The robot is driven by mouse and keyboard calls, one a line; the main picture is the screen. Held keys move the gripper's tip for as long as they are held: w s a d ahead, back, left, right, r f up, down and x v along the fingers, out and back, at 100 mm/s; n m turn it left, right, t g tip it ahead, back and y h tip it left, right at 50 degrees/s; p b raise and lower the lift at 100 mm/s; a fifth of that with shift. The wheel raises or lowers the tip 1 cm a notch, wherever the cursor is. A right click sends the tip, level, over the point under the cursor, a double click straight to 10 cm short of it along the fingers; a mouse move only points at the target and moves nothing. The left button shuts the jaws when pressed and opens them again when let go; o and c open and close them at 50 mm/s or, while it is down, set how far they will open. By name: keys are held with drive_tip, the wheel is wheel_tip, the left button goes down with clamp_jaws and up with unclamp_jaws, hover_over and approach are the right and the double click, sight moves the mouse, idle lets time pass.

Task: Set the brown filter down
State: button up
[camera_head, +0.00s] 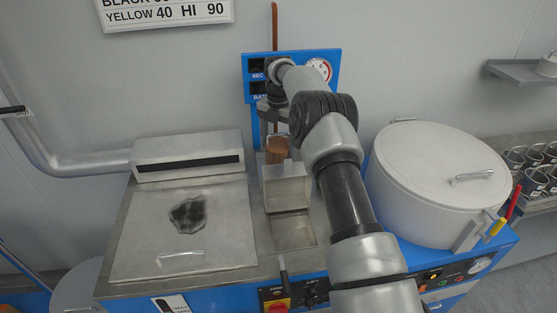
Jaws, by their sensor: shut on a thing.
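A brown filter (277,150), a small cylinder, is at the back of the middle section of the machine, just behind an open metal box (286,187). My gripper (274,131) is directly above it, pointing down, and is shut on it. The filter is upright as far as I can see. Its lower part is hidden behind the box, so I cannot tell whether it touches a surface.
A flat metal plate (140,238) with a dark patch lies to the left, below a slotted metal housing (188,156). A large lidded white drum (425,165) stands close to the right of my arm. A blue panel (331,86) with a gauge is behind my gripper.

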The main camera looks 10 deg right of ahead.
sight(279, 160)
wheel_tip(279, 160, down, 7)
drive_tip(key=b, duration=0.4)
drive_tip(key=shift+f, duration=0.15)
drive_tip(key=o, duration=1.1)
drive_tip(key=shift+o, duration=0.2)
